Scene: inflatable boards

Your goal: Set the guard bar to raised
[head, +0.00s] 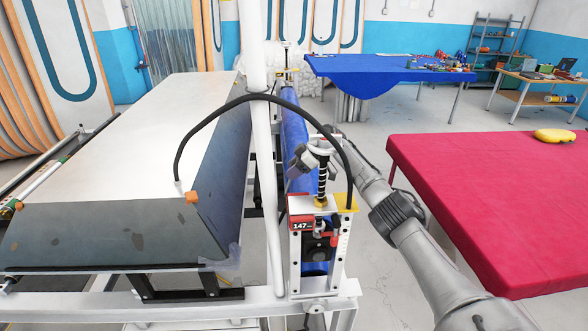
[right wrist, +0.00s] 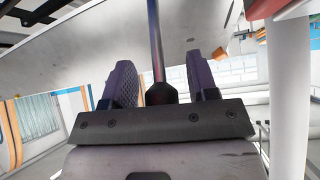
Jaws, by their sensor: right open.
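The roller machine has a white end post (head: 296,250) with a red "147" label and a dark threaded rod (head: 322,185) standing on it. A blue roller (head: 292,120) runs back from this post. I cannot tell for sure which part is the guard bar. My right gripper (head: 312,153) is beside the top of the rod, partly hidden by its own wrist. In the right wrist view the two fingers (right wrist: 162,80) are apart, with a dark rod (right wrist: 155,45) ending in a black knob showing between them. I cannot tell whether they touch it. My left gripper is not in view.
A white slanted board table (head: 150,110) fills the left. A white pole (head: 262,150) and a black curved hose (head: 230,100) stand close left of my right gripper. A red-covered table (head: 490,190) is at right, a blue-covered table (head: 370,70) behind.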

